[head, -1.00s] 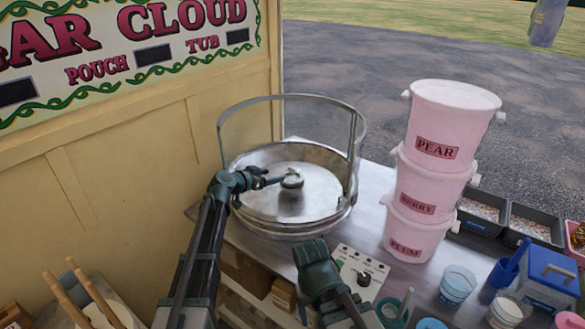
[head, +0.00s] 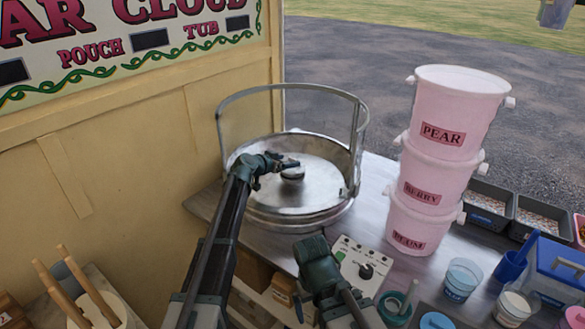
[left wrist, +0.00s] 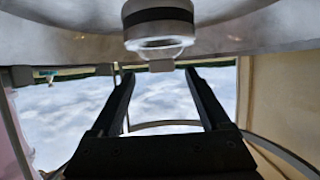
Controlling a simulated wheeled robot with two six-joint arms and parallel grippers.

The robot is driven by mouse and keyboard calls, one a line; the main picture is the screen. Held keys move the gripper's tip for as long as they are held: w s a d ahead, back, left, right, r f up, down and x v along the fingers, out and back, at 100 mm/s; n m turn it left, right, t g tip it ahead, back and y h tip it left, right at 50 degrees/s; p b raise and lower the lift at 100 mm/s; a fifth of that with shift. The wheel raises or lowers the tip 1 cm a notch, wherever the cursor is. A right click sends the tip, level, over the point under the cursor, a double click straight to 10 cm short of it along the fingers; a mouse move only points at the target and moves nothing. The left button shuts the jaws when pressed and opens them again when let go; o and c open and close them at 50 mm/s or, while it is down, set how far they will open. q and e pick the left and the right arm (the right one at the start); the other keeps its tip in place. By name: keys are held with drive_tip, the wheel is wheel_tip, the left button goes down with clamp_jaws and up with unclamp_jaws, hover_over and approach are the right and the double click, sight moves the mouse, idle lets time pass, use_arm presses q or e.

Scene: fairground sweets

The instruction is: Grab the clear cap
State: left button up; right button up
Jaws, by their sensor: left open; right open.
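The clear cap (left wrist: 160,43) is a small see-through ring-like piece on the end of the dark and pale hub (left wrist: 157,18) in the left wrist view. In the head view that hub (head: 292,174) stands at the middle of the round metal bowl (head: 305,212); the clear part is too small to make out there. My left gripper (head: 288,162) is over the bowl close to the hub. In the left wrist view its two fingers (left wrist: 158,74) are spread, with nothing between them, and the cap lies just past their tips. My right gripper (head: 299,307) is low in the head view, partly hidden and away from the hub.
A metal hoop (head: 289,88) rises around the back of the bowl. A control box (head: 362,266) and stacked pink tubs (head: 435,170) stand to the right. A wooden wall (head: 130,165) is at the left. Cups and trays crowd the counter at lower right.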

sight(292, 159)
use_arm(q)
drive_tip(key=b+x, duration=0.1)
drive_tip(key=x, duration=0.3)
drive_tip(key=shift+w+f, duration=0.2)
drive_tip(key=shift+w, duration=0.15)
drive_tip(key=shift+s+r, duration=0.1)
drive_tip(key=shift+c, duration=0.7)
clamp_jaws()
